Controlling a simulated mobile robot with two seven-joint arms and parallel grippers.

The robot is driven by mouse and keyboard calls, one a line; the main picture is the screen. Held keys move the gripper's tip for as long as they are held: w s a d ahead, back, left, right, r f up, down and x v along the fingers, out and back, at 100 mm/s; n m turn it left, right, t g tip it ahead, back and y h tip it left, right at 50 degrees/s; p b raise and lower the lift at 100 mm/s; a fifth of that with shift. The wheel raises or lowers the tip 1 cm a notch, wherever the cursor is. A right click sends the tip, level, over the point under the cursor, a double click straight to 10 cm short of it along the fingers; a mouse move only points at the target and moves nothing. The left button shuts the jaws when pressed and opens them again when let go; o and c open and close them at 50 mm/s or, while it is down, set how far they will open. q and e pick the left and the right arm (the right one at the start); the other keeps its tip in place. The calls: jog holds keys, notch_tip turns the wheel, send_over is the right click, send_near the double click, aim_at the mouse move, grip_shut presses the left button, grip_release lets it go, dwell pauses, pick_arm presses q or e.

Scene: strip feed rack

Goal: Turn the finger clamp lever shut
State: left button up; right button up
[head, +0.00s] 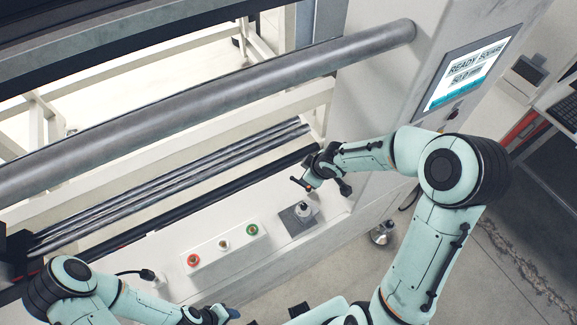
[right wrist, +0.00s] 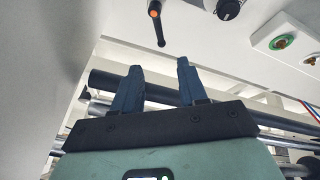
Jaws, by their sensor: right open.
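The finger clamp lever (right wrist: 160,32) is a dark bar with an orange end, on the pale panel at the top of the right wrist view. It points down the picture towards my right gripper (right wrist: 157,78). The gripper's two blue-grey fingers are spread apart with nothing between them, and the lever shows beyond their tips, apart from them. In the head view my right gripper (head: 322,170) is over the machine's front ledge, beside the small orange spot of the lever (head: 309,188). My left gripper (head: 227,312) is low in the head view, partly cut off, its opening unclear.
A knob on a grey plate (head: 299,218) stands just below the lever. A button box with red (head: 193,259), white and green (head: 252,229) buttons lies to the left. Long rollers (head: 200,115) span behind. A lit screen (head: 467,77) reads READY.

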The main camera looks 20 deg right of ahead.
jog(key=b, duration=0.2)
send_near(297, 180)
jog(key=f, duration=0.1)
jog(key=b+x, duration=0.2)
jog(key=x, duration=0.4)
jog(key=shift+w+a, duration=0.1)
jog(key=shift+w, duration=0.05)
jog(key=shift+x, duration=0.75)
pick_arm(q)
jog(key=s+f, duration=0.2)
jog(key=f, duration=0.1)
jog(key=s+f, duration=0.1)
jog(key=f, duration=0.1)
pick_arm(e)
jog(key=shift+w, duration=0.1)
jog(key=shift+c, duration=0.2)
grip_shut()
